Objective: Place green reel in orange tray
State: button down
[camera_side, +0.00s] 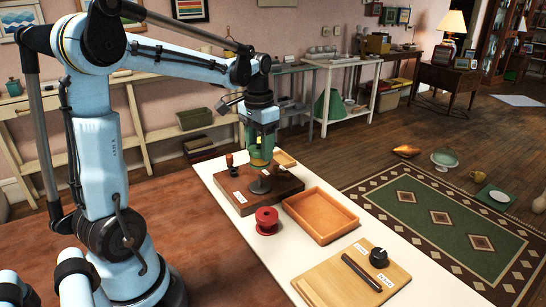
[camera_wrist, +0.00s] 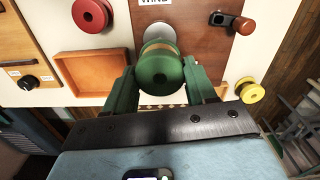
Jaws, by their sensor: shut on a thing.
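The green reel (camera_side: 260,152) is held upright between the fingers of my gripper (camera_side: 262,147), above the brown winding board (camera_side: 225,200). In the wrist view the green reel (camera_wrist: 161,64) sits between the two green fingers of my gripper (camera_wrist: 163,82). It partly hides a grey disc (camera_wrist: 167,31) on the board; the side view also shows this disc (camera_side: 261,185) below the reel, with a gap between. The orange tray (camera_side: 320,215) lies on the white table to the right of the board and looks empty. It also shows left of the reel in the wrist view (camera_wrist: 91,72).
A crank handle (camera_side: 229,160) rises from the board. A yellow reel (camera_wrist: 249,91) shows near the board's edge. A light wooden panel (camera_side: 340,283) with a black knob (camera_side: 378,257) lies in front of the tray.

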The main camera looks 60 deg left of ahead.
jog(key=shift+r, duration=0.4)
